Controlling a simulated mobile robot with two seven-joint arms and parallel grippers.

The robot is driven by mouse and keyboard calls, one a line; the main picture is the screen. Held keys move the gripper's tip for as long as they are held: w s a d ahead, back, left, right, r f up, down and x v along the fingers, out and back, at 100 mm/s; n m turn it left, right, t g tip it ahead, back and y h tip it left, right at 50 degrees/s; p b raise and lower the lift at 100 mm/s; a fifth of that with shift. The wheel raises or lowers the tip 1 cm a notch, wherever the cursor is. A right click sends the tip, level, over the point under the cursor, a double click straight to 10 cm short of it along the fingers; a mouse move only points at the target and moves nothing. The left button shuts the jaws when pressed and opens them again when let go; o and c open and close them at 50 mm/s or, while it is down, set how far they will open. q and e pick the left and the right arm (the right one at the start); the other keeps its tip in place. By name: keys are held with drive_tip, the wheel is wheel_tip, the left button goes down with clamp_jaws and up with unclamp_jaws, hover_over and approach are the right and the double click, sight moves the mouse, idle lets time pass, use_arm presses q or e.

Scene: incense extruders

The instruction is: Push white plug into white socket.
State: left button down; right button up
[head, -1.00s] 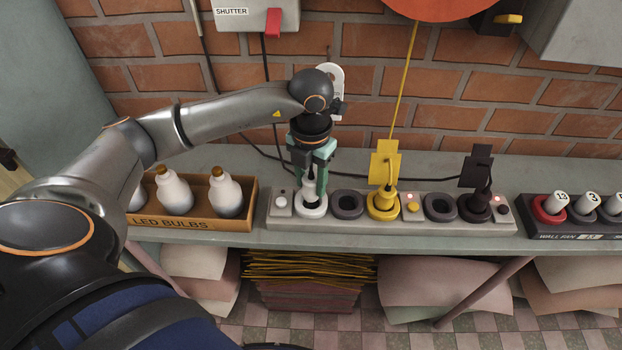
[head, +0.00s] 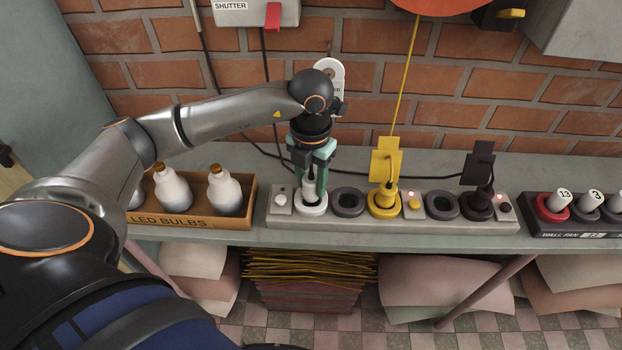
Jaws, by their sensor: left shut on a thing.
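The white socket (head: 312,209) is a white ring near the left end of a grey power strip (head: 400,224). My left gripper (head: 311,185) points down above this socket. It is shut on the white plug (head: 310,194), which is upright with its lower end at the socket's opening. The fingers partly hide the plug, and I cannot tell how deep it sits. My right gripper is not in view.
A white switch (head: 281,201) is just left of the socket. A yellow plug (head: 384,200) and a black plug (head: 479,200) stand in sockets to the right. An LED bulbs box (head: 190,223) is at left. A dark plug rack (head: 570,229) is at right.

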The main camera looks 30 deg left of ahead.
use_arm(q)
drive_tip(key=shift+f+b, duration=0.75)
drive_tip(key=shift+f, duration=0.25)
drive_tip(key=shift+c, duration=1.6)
unclamp_jaws()
